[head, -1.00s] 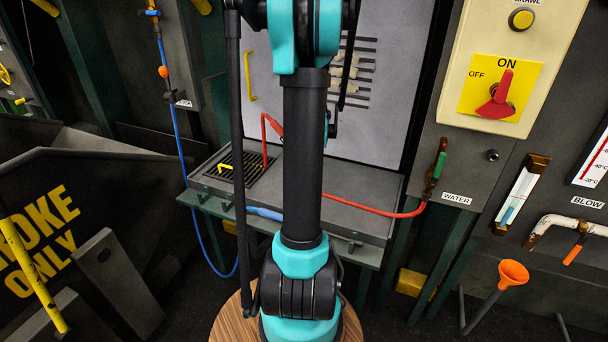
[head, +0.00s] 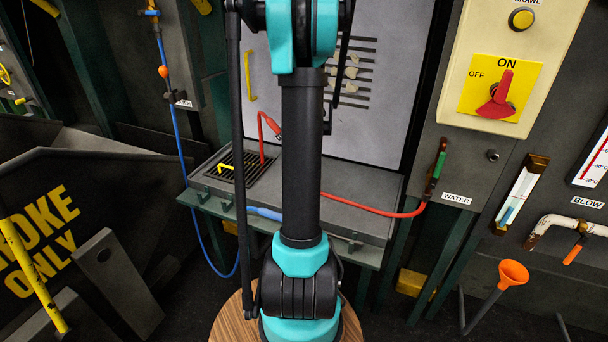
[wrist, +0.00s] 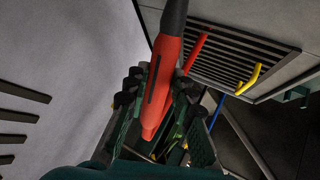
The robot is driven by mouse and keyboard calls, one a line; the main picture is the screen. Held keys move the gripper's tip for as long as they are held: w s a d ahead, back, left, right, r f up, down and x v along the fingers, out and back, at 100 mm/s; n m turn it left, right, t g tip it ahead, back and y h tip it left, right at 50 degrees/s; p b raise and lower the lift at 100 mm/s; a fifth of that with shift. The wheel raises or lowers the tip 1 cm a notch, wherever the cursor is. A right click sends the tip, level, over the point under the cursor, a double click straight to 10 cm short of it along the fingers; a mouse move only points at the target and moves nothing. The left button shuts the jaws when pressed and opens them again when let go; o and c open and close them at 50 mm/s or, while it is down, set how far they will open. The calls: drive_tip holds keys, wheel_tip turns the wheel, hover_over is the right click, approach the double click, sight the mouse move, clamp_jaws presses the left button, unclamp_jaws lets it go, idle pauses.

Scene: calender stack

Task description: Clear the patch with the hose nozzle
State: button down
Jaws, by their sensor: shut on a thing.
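My gripper (wrist: 158,92) shows in the wrist view, shut on the red hose nozzle (wrist: 163,72). The nozzle has a dark end at the top of that view. In the head view my arm hides the gripper and most of the nozzle. The patch (head: 351,72) is a few small pale lumps over the dark slots of the upright grey panel (head: 390,110), partly behind my arm. A red hose (head: 370,212) runs from beside the WATER label to behind my arm. Dark slots also show at the left of the wrist view.
A grey ledge (head: 370,185) stands below the panel, with a dark grille (head: 238,172) and a yellow handle (head: 226,168) at its left. A blue hose (head: 174,120) hangs left. The red lever (head: 503,92) points to ON.

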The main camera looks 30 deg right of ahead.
drive_tip(key=w+a, duration=0.8)
drive_tip(key=w, duration=0.4)
drive_tip(key=shift+a, duration=0.4)
idle(2.1)
drive_tip(key=shift+w+d, duration=0.7)
drive_tip(key=shift+d, duration=0.25)
drive_tip(key=shift+w+d, duration=0.65)
drive_tip(key=shift+d, duration=0.3)
drive_tip(key=shift+s, duration=0.1)
drive_tip(key=s+d, duration=1)
drive_tip(key=s, duration=0.3)
drive_tip(key=shift+s, duration=0.3)
idle(2.0)
